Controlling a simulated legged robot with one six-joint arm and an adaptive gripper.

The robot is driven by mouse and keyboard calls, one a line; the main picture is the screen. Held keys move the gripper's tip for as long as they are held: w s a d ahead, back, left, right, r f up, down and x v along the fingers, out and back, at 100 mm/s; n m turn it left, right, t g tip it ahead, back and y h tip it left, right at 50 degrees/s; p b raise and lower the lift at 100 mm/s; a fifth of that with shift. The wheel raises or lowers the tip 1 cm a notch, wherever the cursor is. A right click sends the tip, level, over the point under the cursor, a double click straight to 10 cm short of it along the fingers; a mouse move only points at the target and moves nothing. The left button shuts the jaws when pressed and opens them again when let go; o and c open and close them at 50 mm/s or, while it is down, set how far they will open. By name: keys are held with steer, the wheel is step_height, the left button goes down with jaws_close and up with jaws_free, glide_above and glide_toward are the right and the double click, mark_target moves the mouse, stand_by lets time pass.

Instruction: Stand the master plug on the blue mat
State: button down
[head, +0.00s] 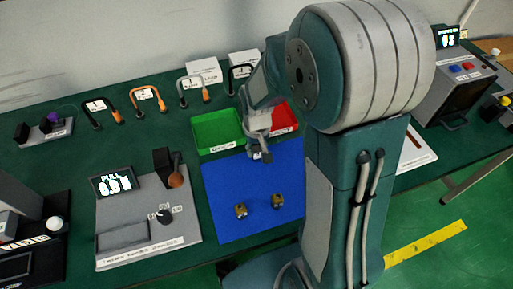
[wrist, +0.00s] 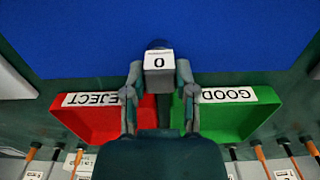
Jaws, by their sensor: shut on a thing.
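My gripper (wrist: 158,88) is shut on a small grey block with a white label reading 0 (wrist: 158,62), which I take to be the master plug. A dark rounded end shows beyond the label. In the head view my gripper (head: 259,150) is over the far edge of the blue mat (head: 225,185), near the two trays. The mat also fills the upper part of the wrist view (wrist: 80,35). The plug appears above the mat; whether it touches cannot be told. The plug is mostly hidden by my fingers in the head view.
Two small brass-coloured plugs (head: 240,210) (head: 278,201) stand on the near part of the mat. A green GOOD tray (head: 215,132) and red REJECT tray (head: 284,117) lie behind it. A grey gauge unit (head: 125,210) stands left. The mat's left and middle are clear.

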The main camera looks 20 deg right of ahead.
mark_target(257, 149)
steer(key=shift+c, duration=2)
jaws_free()
step_height(257, 149, up, 12)
steer(key=s+r+t, duration=0.2)
steer(key=s+r, duration=0.2)
steer(key=s, duration=0.3)
steer(key=s+r+t, duration=0.3)
steer(key=s+r, duration=0.1)
steer(key=s, duration=0.4)
steer(key=shift+r+t, duration=0.3)
steer(key=shift+r, duration=0.05)
steer(key=shift+w, duration=0.1)
